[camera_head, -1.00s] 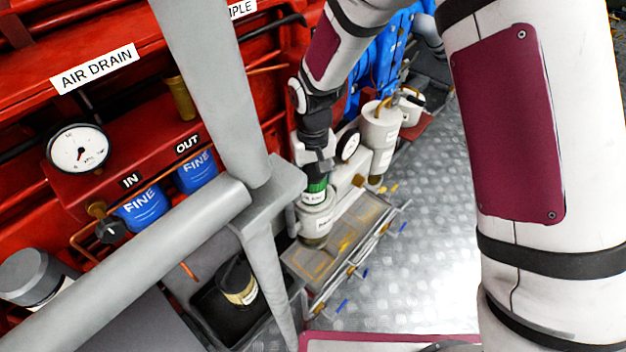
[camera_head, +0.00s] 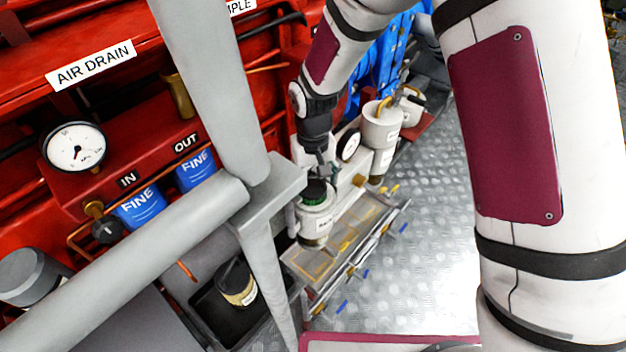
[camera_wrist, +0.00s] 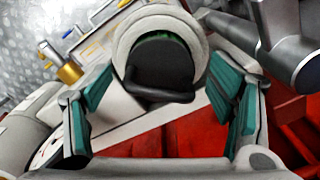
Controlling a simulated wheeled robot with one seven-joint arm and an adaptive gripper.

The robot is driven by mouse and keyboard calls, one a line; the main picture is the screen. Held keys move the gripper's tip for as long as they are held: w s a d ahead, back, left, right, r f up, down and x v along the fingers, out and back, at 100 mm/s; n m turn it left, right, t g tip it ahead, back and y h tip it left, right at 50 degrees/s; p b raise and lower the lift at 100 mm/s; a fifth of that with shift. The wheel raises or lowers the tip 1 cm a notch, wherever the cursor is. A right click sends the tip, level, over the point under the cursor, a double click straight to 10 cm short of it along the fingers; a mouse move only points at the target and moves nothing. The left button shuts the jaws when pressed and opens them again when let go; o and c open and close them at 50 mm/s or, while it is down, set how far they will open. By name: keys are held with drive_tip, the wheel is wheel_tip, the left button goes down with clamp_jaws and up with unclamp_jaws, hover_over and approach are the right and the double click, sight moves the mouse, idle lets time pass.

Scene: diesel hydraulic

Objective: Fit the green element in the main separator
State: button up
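The green element (camera_head: 316,193) is inside the white housing of the main separator (camera_head: 316,224), with only its dark top and a little green at the rim showing. In the wrist view the element (camera_wrist: 158,68) has a black top with a black handle bar. The pale round rim of the housing (camera_wrist: 127,38) encircles it. My gripper (camera_wrist: 160,92) is open, its teal-padded fingers apart on either side of the element, with gaps to it. In the head view my gripper (camera_head: 326,168) is just above the housing. The element's lower part is hidden.
A second white housing (camera_head: 381,126) and a round gauge (camera_head: 349,146) stand behind. A drip tray (camera_head: 330,262) with small taps lies below. A dark cylinder with a cream label (camera_head: 237,284) is in a black bin. Grey rails (camera_head: 200,217) cross in front.

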wheel_tip(320, 180, up, 13)
drive_tip(key=p, duration=0.2)
idle(0.5)
drive_tip(key=shift+r, duration=0.1)
